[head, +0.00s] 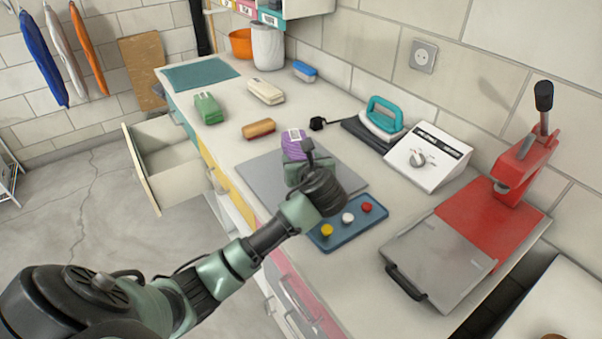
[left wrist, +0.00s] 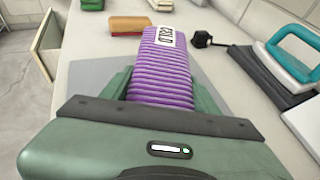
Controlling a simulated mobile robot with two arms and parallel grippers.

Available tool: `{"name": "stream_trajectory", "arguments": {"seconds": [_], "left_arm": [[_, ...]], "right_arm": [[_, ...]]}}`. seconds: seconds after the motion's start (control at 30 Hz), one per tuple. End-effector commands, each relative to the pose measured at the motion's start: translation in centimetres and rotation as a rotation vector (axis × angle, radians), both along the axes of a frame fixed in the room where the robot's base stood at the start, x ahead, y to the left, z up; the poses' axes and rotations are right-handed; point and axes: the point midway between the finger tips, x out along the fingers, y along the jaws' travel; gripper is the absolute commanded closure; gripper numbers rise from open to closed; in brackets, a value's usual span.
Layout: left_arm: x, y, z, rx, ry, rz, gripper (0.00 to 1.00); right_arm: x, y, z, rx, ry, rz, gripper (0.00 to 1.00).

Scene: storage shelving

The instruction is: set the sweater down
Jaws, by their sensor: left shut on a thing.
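The sweater is a purple ribbed folded bundle with a white label (head: 294,146), at the middle of the counter in the head view. In the left wrist view the sweater (left wrist: 160,75) points away from me between the two green fingers. My left gripper (head: 297,160) is shut on its near part, which the gripper hides. The sweater is over the flat grey mat (head: 258,176); I cannot tell whether it touches the mat. My right gripper is in neither view.
A blue tray with coloured knobs (head: 338,235) is just right of the gripper. A brown brush-like block (head: 259,129), a teal iron (head: 384,115), a white dial box (head: 428,158) and a red press (head: 470,230) stand around. An open drawer (head: 170,180) juts out left.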

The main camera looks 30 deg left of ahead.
Motion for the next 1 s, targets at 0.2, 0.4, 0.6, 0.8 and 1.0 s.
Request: {"name": "stream_trajectory", "arguments": {"seconds": [0.2,0.4,0.6,0.8,1.0], "left_arm": [[0.0,-0.1,-2.0,0.0,0.002,-0.002,0.94],[0.0,0.0,-4.4,0.001,-0.001,-0.002,0.94],[0.0,0.0,-4.4,0.0,-0.003,-0.001,0.94],[0.0,0.0,-4.7,0.0,0.0,-0.001,0.21],[0.0,0.0,-4.7,0.0,0.0,-0.001,0.18]], "right_arm": [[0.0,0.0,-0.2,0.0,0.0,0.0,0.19],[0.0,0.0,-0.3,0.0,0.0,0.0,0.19],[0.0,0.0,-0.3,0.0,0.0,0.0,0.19],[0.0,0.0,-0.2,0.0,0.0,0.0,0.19],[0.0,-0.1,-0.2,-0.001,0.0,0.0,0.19]]}}
